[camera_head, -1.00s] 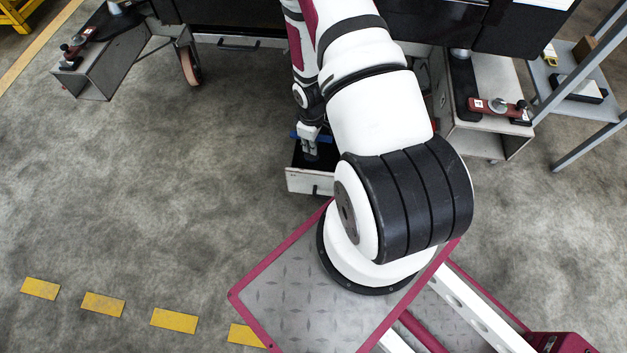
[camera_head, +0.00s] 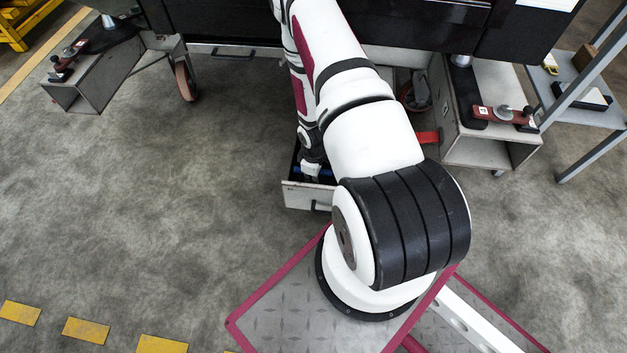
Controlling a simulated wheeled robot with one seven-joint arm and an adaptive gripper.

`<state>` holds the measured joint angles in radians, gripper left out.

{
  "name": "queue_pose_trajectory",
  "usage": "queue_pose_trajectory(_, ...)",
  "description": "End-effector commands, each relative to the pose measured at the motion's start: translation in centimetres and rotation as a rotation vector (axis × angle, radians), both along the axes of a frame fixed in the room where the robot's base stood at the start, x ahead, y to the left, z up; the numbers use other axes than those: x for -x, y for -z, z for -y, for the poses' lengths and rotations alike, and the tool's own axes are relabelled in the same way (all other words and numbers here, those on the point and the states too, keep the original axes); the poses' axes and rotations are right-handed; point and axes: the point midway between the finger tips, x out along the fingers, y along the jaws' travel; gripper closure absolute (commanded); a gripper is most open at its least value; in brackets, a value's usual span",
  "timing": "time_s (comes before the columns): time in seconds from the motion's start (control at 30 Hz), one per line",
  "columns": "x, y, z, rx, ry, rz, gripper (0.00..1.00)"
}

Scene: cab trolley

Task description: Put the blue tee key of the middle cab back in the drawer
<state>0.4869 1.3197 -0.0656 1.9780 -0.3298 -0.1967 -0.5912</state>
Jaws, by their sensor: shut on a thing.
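The open drawer (camera_head: 306,197) stands out under the dark cab, with a pale front and a dark inside. My gripper (camera_head: 311,178) points down at the drawer, low over or inside its opening; its fingertips are hard to make out. The rest of the key is hidden by my gripper and the drawer front. I cannot tell whether the key touches the drawer floor. My arm covers the drawer's right side.
A grey box-shaped bracket with a red clamp (camera_head: 505,114) stands at the right, and a similar one (camera_head: 85,80) at the left. A grey side table (camera_head: 590,115) is at the far right. A red part (camera_head: 428,137) shows beside my arm. The floor at left is clear.

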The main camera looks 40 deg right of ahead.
Motion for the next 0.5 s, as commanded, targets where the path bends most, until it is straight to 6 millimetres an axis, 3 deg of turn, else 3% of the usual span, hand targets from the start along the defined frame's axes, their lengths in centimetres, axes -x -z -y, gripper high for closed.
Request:
queue_pose_trajectory(0.37, -0.02, 0.6, 0.0, 0.0, -0.001, 0.0, 1.0)
queue_pose_trajectory(0.4, -0.01, 0.67, -0.01, 0.0, -0.001, 0.0, 0.87)
queue_pose_trajectory(0.5, -0.01, 0.58, -0.01, 0.0, -0.001, 0.0, 0.69)
